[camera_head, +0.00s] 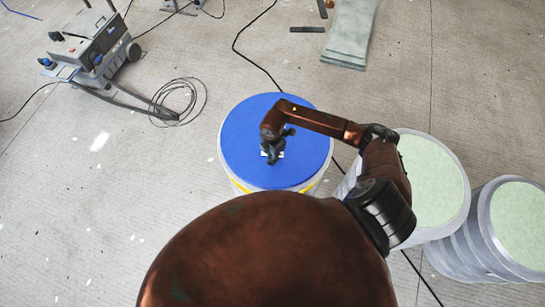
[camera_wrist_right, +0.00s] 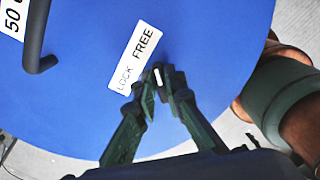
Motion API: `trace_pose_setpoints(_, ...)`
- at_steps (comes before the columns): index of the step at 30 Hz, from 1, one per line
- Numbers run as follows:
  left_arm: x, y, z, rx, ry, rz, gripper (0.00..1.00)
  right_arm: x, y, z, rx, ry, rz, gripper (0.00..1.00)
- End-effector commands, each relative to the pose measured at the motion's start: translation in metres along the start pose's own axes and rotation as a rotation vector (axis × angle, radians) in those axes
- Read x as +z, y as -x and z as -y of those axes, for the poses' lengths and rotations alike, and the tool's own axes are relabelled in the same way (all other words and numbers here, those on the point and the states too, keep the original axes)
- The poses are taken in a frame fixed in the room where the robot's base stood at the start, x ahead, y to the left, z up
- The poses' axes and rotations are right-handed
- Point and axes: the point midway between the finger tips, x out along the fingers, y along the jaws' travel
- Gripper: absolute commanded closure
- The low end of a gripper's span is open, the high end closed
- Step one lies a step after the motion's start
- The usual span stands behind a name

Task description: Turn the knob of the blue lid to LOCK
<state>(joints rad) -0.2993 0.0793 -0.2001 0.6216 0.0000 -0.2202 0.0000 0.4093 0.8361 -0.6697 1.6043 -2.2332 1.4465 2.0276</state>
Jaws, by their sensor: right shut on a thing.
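The blue lid (camera_head: 240,130) closes a pale drum below me in the head view, and it fills most of the right wrist view (camera_wrist_right: 210,40). A white label (camera_wrist_right: 133,60) on it reads LOCK and FREE. The small dark knob (camera_wrist_right: 157,76) with a white mark sits beside the label. My right gripper (camera_wrist_right: 160,84) is shut on the knob, with a fingertip on each side. In the head view my right gripper (camera_head: 272,158) comes down onto the lid and hides the knob. I cannot tell which word the mark points to. My left gripper is not in view.
A dark bar handle (camera_wrist_right: 38,40) and another label (camera_wrist_right: 12,18) are on the lid. Two drums with pale green tops, a nearer one (camera_head: 430,180) and a farther one (camera_head: 520,220), stand at the right. A machine (camera_head: 95,45) with a hose stands at the upper left.

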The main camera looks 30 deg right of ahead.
Motion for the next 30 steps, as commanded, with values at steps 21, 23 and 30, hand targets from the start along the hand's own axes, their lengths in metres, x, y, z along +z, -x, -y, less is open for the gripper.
trace_pose_setpoints(21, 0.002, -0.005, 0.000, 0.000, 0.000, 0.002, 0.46, 0.000, -0.001, -0.001, 0.000, 0.113, 0.000, 1.00)
trace_pose_setpoints(23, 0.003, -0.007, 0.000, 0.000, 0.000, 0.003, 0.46, 0.000, -0.001, -0.001, 0.000, 0.154, 0.000, 1.00)
trace_pose_setpoints(30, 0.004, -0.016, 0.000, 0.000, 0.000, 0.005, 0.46, 0.000, -0.001, -0.003, 0.000, 0.366, 0.001, 1.00)
